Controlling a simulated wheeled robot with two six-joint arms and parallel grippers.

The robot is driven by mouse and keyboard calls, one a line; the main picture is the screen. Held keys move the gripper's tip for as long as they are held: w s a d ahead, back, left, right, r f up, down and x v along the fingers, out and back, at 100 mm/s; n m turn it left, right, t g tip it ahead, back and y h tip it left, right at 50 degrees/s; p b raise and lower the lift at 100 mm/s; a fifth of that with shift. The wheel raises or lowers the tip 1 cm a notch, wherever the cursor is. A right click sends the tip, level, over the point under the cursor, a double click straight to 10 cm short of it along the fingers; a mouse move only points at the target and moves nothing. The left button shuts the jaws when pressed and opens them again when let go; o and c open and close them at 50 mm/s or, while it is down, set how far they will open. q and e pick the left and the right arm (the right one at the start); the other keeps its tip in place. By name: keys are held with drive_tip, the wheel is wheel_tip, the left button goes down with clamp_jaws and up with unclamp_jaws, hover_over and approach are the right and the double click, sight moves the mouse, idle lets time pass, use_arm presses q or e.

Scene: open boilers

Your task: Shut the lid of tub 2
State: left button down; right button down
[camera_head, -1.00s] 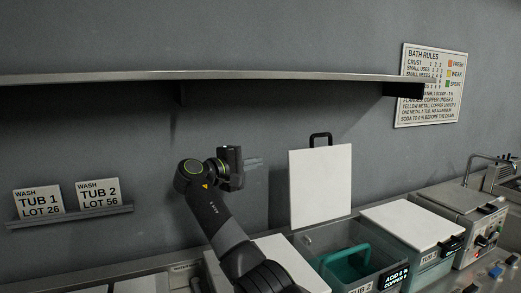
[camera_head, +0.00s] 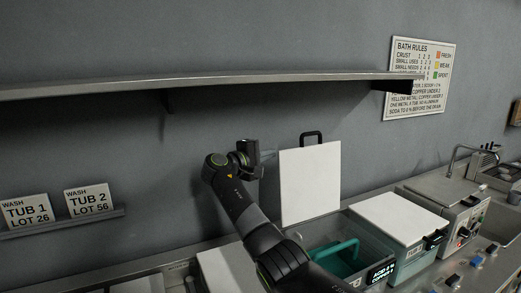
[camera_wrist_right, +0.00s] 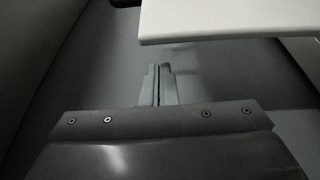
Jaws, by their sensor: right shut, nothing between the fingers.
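The open lid (camera_head: 311,184) is a white panel standing upright, with a black handle on its top edge. Below it is the open tub 2 with a teal basket (camera_head: 334,256) inside; my right arm covers part of its front. My right gripper (camera_head: 268,158) is shut and empty, just left of the lid at its upper part, with a small gap in the head view. In the right wrist view the closed fingers (camera_wrist_right: 159,84) point ahead, and the white lid edge (camera_wrist_right: 230,28) shows above and to the right. My left gripper is not in view.
A shelf (camera_head: 200,83) runs along the wall above the gripper and lid. Tub 3 (camera_head: 400,218) at right has its white lid down. Another white lid (camera_head: 226,270) lies left of my arm. A control box (camera_head: 455,205) stands farther right.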

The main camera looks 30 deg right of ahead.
drive_tip(key=shift+s+a+r+p, duration=0.1)
drive_tip(key=shift+s+p, duration=0.25)
drive_tip(key=shift+s, duration=0.3)
drive_tip(key=shift+s+a+r+p, duration=0.1)
drive_tip(key=shift+s+p, duration=0.25)
drive_tip(key=shift+s, duration=0.25)
